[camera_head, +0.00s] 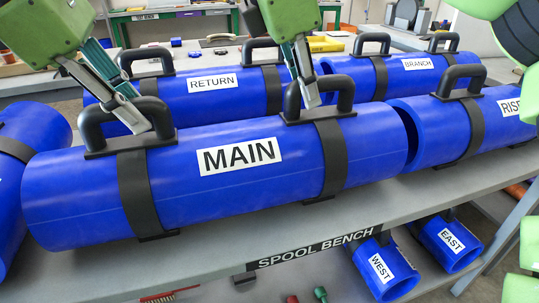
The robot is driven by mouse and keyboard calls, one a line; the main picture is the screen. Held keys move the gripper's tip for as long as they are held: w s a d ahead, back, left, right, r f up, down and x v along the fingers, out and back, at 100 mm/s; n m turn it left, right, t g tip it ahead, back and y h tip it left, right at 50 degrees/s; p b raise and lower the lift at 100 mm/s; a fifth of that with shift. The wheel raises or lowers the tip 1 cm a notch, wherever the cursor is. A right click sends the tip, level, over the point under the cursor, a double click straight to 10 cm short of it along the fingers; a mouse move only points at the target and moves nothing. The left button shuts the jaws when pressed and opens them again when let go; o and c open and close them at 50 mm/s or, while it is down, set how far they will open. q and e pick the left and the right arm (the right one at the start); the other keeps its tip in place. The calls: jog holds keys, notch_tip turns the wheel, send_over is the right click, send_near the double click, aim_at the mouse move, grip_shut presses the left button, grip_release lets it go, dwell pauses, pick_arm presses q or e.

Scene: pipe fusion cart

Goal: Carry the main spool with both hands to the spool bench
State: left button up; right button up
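The main spool (281,174), a long blue pipe with a white MAIN label, lies lengthwise along the front of the grey spool bench (215,262); it seems to rest on the top. It has two black bands with black handles. My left gripper (141,112) is at the left handle (92,128), its fingers reaching down around the top bar. My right gripper (311,98) is at the right handle (346,95), with fingertips at the bar's left part. Whether either pair of fingers is closed on its handle is unclear.
Return spool (215,103) and branch spool (385,76) lie behind; riser spool (490,118) is close at the right end. Another blue spool (8,190) is at the left edge. West (385,262) and east (447,237) spools are on the lower shelf. A green-legged bench (175,16) stands behind.

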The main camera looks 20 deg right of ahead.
pick_arm(q)
jog(key=shift+o, duration=1.3)
jog(key=shift+s+r, duration=0.1)
pick_arm(e)
jog(key=shift+o, duration=1.3)
jog(key=shift+s+r, duration=0.1)
pick_arm(q)
jog(key=shift+s, duration=0.1)
pick_arm(e)
jog(key=shift+s, duration=0.1)
pick_arm(q)
jog(key=shift+r, duration=0.1)
jog(key=shift+a+r, duration=0.2)
jog(key=shift+r, duration=0.15)
pick_arm(e)
jog(key=shift+r, duration=0.1)
pick_arm(q)
jog(key=v, duration=1.1)
pick_arm(e)
jog(key=v, duration=1.2)
